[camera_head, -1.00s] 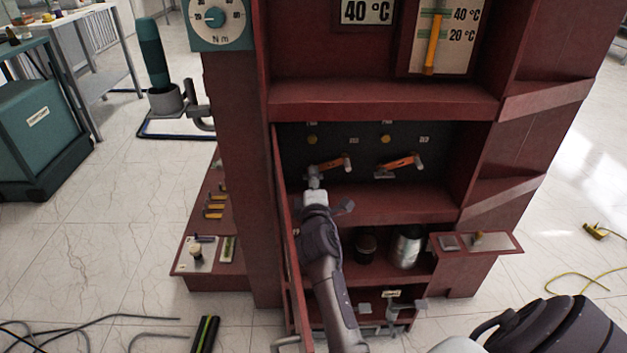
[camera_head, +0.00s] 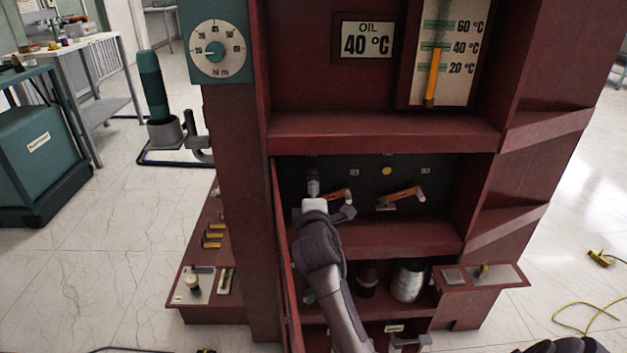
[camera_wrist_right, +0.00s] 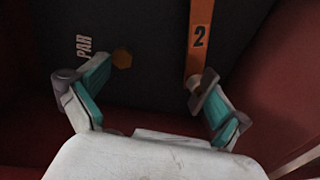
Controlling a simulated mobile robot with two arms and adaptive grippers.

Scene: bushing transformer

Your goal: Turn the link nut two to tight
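An orange link (camera_head: 338,195) lies in the dark recess, its left end hidden behind my right gripper. My right gripper (camera_head: 330,198) is open and empty at this end, one finger above the other. In the right wrist view (camera_wrist_right: 145,95) the right fingertip is close to a small brownish knob (camera_wrist_right: 194,82) at the link's end; I cannot tell if they touch or if it is the nut. My left gripper is out of view.
A second orange link (camera_head: 400,195) is at right in the recess (camera_head: 450,185). Red walls and a shelf (camera_head: 400,238) bound it closely. A dark jar (camera_head: 367,280) and silver can (camera_head: 408,282) stand below. A dial (camera_head: 217,50) is at upper left.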

